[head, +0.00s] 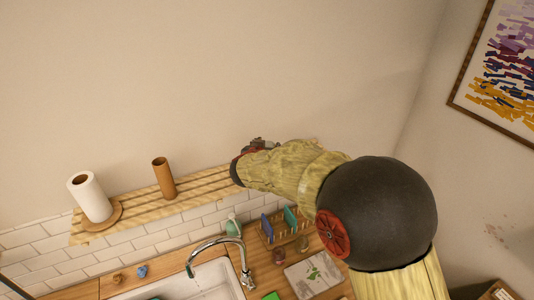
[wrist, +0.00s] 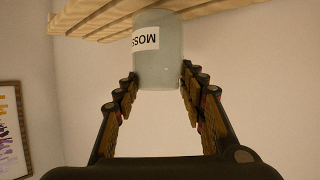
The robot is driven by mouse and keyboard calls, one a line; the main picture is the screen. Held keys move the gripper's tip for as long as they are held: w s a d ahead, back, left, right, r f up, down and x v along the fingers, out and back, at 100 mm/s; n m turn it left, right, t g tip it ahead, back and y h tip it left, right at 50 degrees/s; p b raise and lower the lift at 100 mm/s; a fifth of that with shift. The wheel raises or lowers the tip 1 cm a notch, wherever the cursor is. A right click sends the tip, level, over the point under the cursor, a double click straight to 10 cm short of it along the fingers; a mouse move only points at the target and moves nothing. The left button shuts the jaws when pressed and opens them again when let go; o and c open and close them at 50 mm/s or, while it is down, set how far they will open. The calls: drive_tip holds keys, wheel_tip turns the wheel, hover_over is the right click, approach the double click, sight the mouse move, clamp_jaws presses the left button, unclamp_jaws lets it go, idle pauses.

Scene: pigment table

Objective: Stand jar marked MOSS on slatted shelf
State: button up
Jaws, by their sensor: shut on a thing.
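The jar marked MOSS (wrist: 158,65) is a grey-green cylinder with a white label, seen in the wrist view between my fingers. The label's lettering appears upside down in that view. My gripper (wrist: 160,84) is shut on the jar from both sides. The slatted shelf (wrist: 100,20) crosses the top of the wrist view, at the jar's far end; I cannot tell whether they touch. In the head view, the slatted shelf (head: 205,197) runs along the wall, and my gripper (head: 262,145) is at its right end. My arm hides the jar there.
On the shelf stand a paper towel roll (head: 90,198) at the left and a brown cylinder (head: 164,178) near the middle. Bare slats show between the brown cylinder and my gripper. Below are a tap (head: 225,240), a sink (head: 190,284) and a dish rack (head: 282,228).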

drive_tip(key=shift+f, duration=1.3)
drive_tip(key=o, duration=1.2)
drive_tip(key=shift+f, duration=0.15)
